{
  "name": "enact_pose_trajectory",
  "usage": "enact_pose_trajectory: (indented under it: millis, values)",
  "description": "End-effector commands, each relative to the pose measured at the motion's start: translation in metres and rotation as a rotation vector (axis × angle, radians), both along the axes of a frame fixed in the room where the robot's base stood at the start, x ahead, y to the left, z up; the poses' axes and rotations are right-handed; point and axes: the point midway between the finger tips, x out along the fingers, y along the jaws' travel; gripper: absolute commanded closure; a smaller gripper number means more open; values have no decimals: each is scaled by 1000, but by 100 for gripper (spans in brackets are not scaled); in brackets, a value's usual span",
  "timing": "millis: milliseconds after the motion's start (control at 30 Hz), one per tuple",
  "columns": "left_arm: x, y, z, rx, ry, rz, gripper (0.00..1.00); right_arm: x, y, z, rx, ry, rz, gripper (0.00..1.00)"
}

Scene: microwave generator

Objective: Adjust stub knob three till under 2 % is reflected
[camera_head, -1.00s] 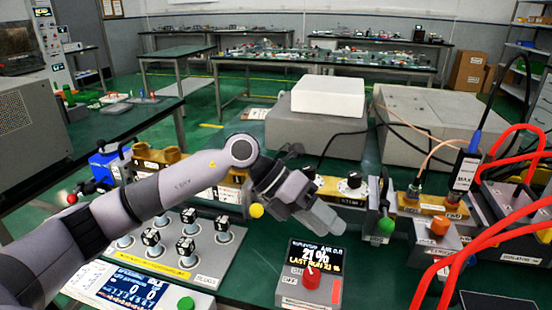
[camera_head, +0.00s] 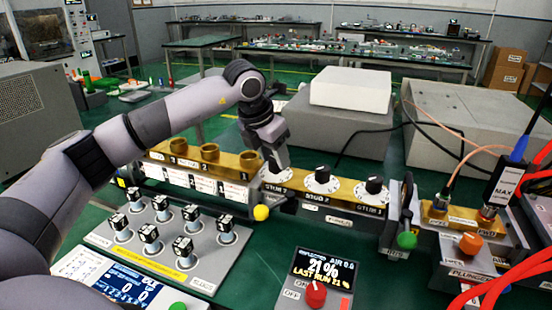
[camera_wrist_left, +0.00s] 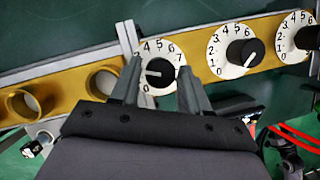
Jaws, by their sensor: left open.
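Stub knob three (camera_head: 276,182) is the leftmost of three black knobs on white numbered dials on the brass bar. My left gripper (camera_head: 279,160) is above it, pointing down and open. In the left wrist view the left gripper (camera_wrist_left: 157,76) has its fingers on either side of the knob (camera_wrist_left: 160,71). Whether they touch it I cannot tell. Part of its dial is hidden by the fingers. My right gripper is not seen.
Stub knob two (camera_head: 322,177) and stub knob one (camera_head: 374,187) stand to the right. Brass rings (camera_head: 209,152) lie left on the same bar. A yellow ball (camera_head: 261,212) is in front, and a red knob (camera_head: 315,293) is beside the display. Several black-topped posts (camera_head: 150,234) stand on a grey plate.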

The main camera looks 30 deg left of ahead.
Motion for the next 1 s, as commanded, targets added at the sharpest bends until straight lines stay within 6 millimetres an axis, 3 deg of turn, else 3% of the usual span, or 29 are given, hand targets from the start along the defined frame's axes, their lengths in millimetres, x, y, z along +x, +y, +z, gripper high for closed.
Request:
enact_pose_trajectory:
  millis: [133,433,567,1000]
  values:
    - [5,-1,-12,-1,0,-1,54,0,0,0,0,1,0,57]
    - [6,-2,-14,-2,-2,-2,54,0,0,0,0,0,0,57]
    - [6,-2,-14,-2,-2,-2,96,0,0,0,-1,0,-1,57]
    - [6,-1,-13,-3,1,-74,96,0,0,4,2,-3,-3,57]
